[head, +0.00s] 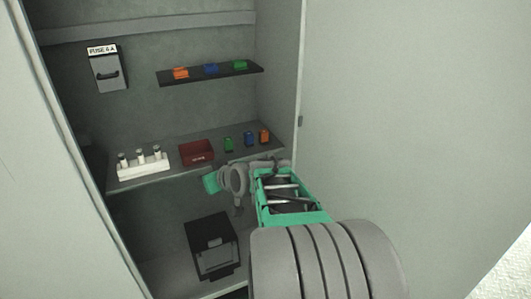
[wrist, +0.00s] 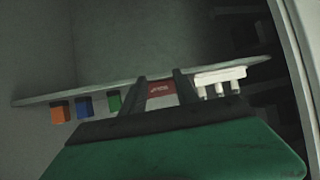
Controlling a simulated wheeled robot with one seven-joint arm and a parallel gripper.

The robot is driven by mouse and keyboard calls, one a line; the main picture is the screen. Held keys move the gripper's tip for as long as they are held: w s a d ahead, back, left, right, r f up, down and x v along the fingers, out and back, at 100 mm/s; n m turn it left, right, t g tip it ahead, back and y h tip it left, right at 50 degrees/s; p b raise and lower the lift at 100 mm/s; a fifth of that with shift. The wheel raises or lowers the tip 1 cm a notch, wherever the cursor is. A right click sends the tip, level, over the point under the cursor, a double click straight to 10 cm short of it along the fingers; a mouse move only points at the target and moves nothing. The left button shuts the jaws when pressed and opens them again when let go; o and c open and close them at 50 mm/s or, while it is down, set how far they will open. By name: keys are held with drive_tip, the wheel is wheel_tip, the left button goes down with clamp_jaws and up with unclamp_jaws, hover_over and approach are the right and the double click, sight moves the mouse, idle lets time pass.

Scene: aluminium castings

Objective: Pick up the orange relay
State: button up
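The small orange block (head: 264,136), which looks like the orange relay, stands at the right end of the cabinet's middle shelf, beside a blue block (head: 248,138) and a green block (head: 228,144). The wrist view appears upside down and shows the orange block (wrist: 60,112) at far left, then the blue one (wrist: 84,106) and the green one (wrist: 114,101). My gripper (wrist: 160,77) is open, with nothing visibly held between its two dark fingers. It is apart from the orange block. In the head view my gripper's fingers cannot be made out.
A red bin (head: 197,152) and a white rack (head: 143,167) share the middle shelf (head: 215,164). A narrow upper ledge (head: 195,77) carries another orange piece (head: 180,73), a blue and a green one. A dark box (head: 212,246) stands below. The cabinet's side wall (head: 280,70) borders the right.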

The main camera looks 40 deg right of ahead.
drive_tip(key=d+f+m+t+h+b, duration=0.2)
drive_tip(key=d, duration=0.9)
drive_tip(key=m+t+h+b, duration=0.2)
drive_tip(key=t+h, duration=0.1)
drive_tip(key=h, duration=0.1)
approach(265, 134)
drive_tip(key=w, duration=0.2)
drive_tip(key=x, duration=0.2)
drive_tip(key=p+x, duration=0.1)
drive_tip(key=x, duration=0.3)
drive_tip(key=shift+w+d, duration=0.1)
drive_tip(key=shift+d, duration=0.3)
drive_tip(key=shift+w+d, duration=0.15)
drive_tip(key=shift+w, duration=0.2)
drive_tip(key=shift+c, duration=0.5)
clamp_jaws()
